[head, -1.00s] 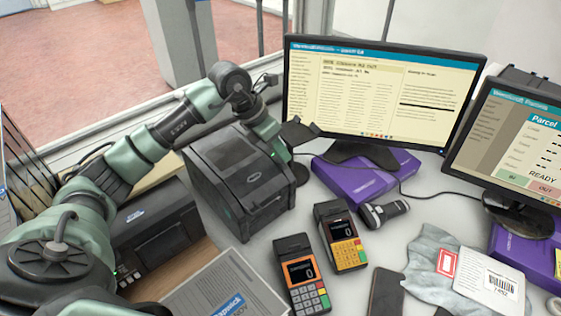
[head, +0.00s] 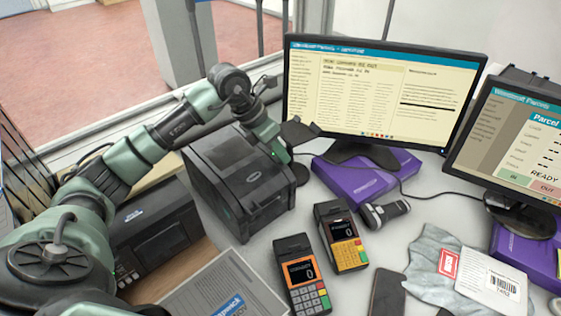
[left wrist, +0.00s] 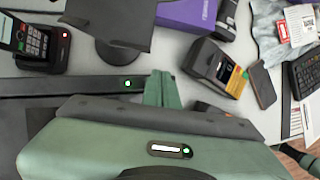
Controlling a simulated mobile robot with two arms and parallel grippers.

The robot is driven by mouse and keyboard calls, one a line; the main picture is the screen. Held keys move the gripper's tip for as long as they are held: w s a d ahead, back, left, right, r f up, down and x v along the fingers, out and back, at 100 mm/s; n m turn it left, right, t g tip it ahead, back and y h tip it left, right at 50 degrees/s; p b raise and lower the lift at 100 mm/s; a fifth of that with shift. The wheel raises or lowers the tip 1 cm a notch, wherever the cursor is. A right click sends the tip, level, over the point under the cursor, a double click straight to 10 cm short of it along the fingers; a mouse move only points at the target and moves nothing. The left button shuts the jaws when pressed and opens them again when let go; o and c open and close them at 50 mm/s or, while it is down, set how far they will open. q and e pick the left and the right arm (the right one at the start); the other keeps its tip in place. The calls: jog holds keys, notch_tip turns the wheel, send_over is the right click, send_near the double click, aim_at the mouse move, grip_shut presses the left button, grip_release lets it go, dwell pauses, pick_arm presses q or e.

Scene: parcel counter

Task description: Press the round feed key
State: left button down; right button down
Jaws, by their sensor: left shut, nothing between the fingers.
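The dark label printer (head: 240,185) stands in the middle of the counter in the head view. My left gripper (head: 284,156) is shut and empty at the printer's right far side. In the left wrist view its green fingers (left wrist: 160,90) are together beside a dark edge of the printer (left wrist: 60,88). A small round key with a green light (left wrist: 128,84) shows on that edge, just left of the fingers. I cannot tell whether this is the feed key, and I cannot see the fingers touching it. My right gripper is not in view.
A dark stand (head: 300,172) is close behind my gripper. Two card terminals (head: 300,272) (head: 341,236), a hand scanner (head: 385,213) and a purple box (head: 350,181) lie to the right. Another printer (head: 155,235) is at the left. Two monitors (head: 380,90) (head: 515,150) stand at the back.

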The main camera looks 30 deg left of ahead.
pick_arm(q)
jog(key=shift+f, duration=0.2)
jog(key=shift+r, duration=0.1)
jog(key=shift+d+r+p, duration=0.1)
jog(key=shift+r+p, duration=0.2)
jog(key=shift+r, duration=0.25)
notch_tip(320, 180, up, 6)
jog(key=d+p, duration=0.1)
jog(key=p, duration=0.3)
jog(key=shift+s+d, duration=0.3)
jog(key=shift+s, duration=0.05)
jog(key=shift+f, duration=0.15)
